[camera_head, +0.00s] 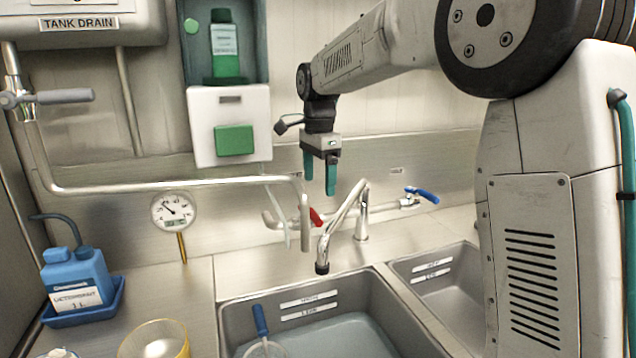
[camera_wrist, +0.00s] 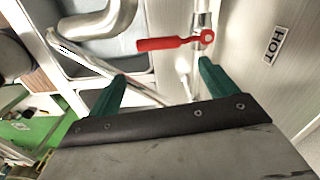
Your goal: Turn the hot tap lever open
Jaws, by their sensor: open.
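The hot tap lever is red. In the head view the red lever (camera_head: 316,217) shows small behind the drain pipe, on the tap pipework at the back wall. In the wrist view the red lever (camera_wrist: 168,43) lies across the top middle, its pivot at the right end on a metal valve, near a HOT label (camera_wrist: 278,45). My gripper (camera_head: 321,178) points down above the red lever, with teal fingers apart and nothing between them. In the wrist view my gripper (camera_wrist: 158,82) has its fingertips just short of the lever, with a visible gap.
A blue-handled lever (camera_head: 421,194) sits to the right on the same pipework. The swivel spout (camera_head: 340,225) stands over the sink (camera_head: 232,318). The drain pipe (camera_head: 170,186) runs along the wall to the left. A dial thermometer (camera_head: 174,212) and blue bottle (camera_head: 77,278) stand left.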

